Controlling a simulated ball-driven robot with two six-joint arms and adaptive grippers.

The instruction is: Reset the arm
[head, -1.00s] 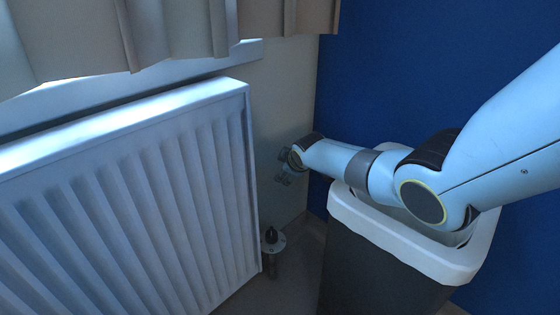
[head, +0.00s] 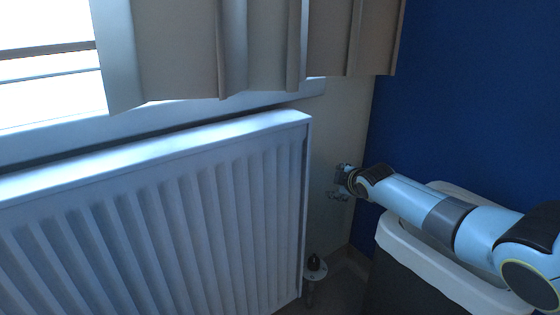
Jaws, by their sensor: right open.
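My right arm (head: 408,198) comes in from the right edge, light blue with dark joints, and reaches across above a bin. My right gripper (head: 338,184) is at its far end, small and dark, in front of the pale wall strip beside the radiator. Its fingers are open and I see nothing between them. My left gripper is not in view.
A white radiator (head: 160,215) fills the lower left, with a valve (head: 315,267) at its lower right. A bin with a white rim (head: 420,262) stands under my right arm. A beige curtain (head: 180,50) hangs above, and a blue wall (head: 480,100) is at the right.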

